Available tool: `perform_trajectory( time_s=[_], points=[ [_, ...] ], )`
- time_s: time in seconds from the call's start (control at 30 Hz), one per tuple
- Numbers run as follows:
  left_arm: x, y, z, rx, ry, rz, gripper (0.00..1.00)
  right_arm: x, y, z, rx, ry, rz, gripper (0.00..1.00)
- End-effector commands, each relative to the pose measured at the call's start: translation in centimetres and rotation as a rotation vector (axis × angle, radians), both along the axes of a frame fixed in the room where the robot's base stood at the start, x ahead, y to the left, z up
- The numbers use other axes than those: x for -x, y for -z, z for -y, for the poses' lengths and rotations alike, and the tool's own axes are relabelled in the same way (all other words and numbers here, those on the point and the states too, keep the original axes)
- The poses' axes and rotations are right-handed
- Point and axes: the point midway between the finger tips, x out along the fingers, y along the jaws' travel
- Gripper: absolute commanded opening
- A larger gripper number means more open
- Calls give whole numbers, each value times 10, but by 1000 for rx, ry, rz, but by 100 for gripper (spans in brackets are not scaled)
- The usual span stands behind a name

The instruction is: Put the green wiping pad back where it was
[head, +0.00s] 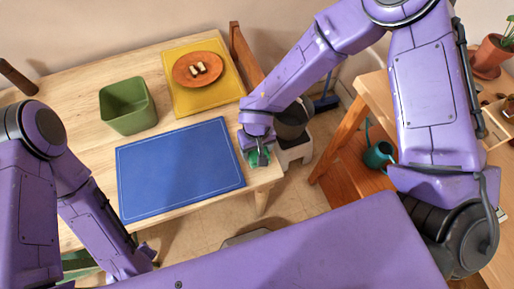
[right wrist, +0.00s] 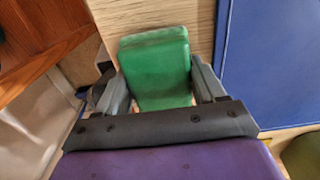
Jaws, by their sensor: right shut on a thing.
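The green wiping pad (right wrist: 156,68) is between the two fingers of my right gripper (right wrist: 162,88), which is shut on it. In the head view my right gripper (head: 258,158) is at the table's right front corner, just right of the blue mat (head: 180,168). Only a little of the green pad (head: 260,157) shows there. The wrist view shows pale wood beyond the pad; I cannot tell whether the pad touches the table. My left gripper (head: 148,254) shows only in part at the lower left, below the table's front edge; its fingers are unclear.
The wooden table (head: 90,85) also holds a green bin (head: 128,112) and a yellow mat (head: 178,100) with a brown plate (head: 185,72) on it. Right of a gap stands another wooden bench (head: 352,118), with a teal watering can (head: 378,155) on its lower shelf.

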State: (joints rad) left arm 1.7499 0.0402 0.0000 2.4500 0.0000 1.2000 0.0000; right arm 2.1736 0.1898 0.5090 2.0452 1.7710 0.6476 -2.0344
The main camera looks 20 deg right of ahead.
Motion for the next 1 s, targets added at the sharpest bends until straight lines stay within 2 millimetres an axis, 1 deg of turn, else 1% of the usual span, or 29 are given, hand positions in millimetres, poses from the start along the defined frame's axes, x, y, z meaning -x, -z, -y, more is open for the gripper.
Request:
perform_trajectory(
  time_s=[0.07,0.1,0.17,0.43,0.53,0.57,0.67,0.8,0.9,1.0],
  points=[
    [0,0,0,0,0,0,43,0,2,0,0,-1,-1,36],
    [0,0,0,0,0,0,43,0,3,0,0,-1,-1,76],
    [0,0,0,0,0,0,43,0,3,0,0,-1,-1,95],
    [0,0,0,0,0,0,43,0,2,0,0,-1,0,95],
    [0,-1,0,0,0,0,43,0,-6,0,-1,2,1,95],
    [0,-2,0,0,0,0,43,0,-11,0,-1,2,1,95],
    [0,-6,0,0,0,0,43,-1,-34,-1,-4,3,3,95],
    [0,-11,0,0,0,0,43,-1,-72,-1,-4,2,3,95],
    [0,-13,0,0,0,0,43,0,-94,0,-4,2,2,95],
    [0,-14,0,0,0,0,43,0,-110,0,-2,1,1,95]
  ],
)
